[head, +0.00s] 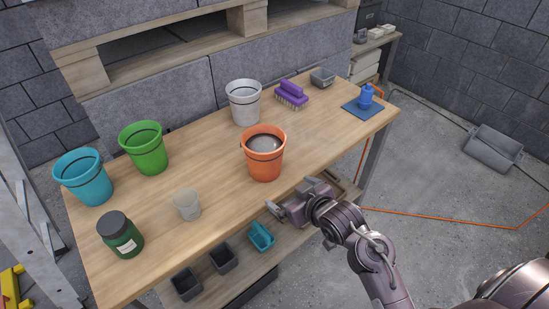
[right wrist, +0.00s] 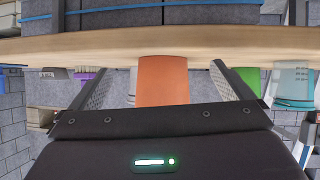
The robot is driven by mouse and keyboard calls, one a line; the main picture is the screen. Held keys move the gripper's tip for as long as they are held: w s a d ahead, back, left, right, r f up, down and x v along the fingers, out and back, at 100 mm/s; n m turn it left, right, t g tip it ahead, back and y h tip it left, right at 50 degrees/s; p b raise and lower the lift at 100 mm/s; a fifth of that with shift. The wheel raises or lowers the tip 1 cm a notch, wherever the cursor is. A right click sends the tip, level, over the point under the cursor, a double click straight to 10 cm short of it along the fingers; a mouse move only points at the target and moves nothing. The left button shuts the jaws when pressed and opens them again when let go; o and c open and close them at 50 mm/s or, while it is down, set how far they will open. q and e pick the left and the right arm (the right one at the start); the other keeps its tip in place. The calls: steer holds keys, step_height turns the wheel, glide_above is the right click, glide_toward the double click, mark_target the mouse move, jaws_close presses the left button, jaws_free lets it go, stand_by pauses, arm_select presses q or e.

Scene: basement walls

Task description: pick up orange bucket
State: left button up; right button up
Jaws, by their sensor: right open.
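The orange bucket (head: 264,158) stands upright near the front edge of the wooden workbench (head: 205,147), with grey contents inside its rim. In the head view my right gripper (head: 290,196) is at the bench's front edge, just in front of the bucket and apart from it. Its fingers are open and empty. In the right wrist view, which looks upside down, the orange bucket (right wrist: 162,80) shows between the two spread fingers, beyond the palm. My left gripper is not in view.
A grey bucket (head: 244,104) stands behind the orange one. A purple brush (head: 291,94) lies behind right. A clear cup (head: 187,204), dark green jar (head: 120,234), green bucket (head: 145,148) and blue bucket (head: 83,177) stand left. A blue bottle (head: 366,95) is at the right end.

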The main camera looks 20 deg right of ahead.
mark_target(276, 158)
steer(key=w+r+t+y, duration=0.2)
steer(key=w+r+t, duration=0.1)
steer(key=w+r+t+y, duration=0.1)
steer(key=shift+w+a+r+n, duration=0.15)
steer(key=shift+w+a+n, duration=0.15)
steer(key=shift+w, duration=0.1)
steer(key=shift+w+r+t+y, duration=0.3)
steer(key=shift+r+t+y, duration=0.25)
steer(key=shift+t, duration=0.15)
steer(key=x, duration=0.7)
steer(key=shift+w+p, duration=0.3)
steer(key=shift+p, duration=0.1)
steer(key=shift+c, duration=0.4)
steer(key=c, duration=0.7)
steer(key=shift+r, duration=0.1)
steer(key=shift+c, duration=0.8)
steer(key=shift+r, duration=0.1)
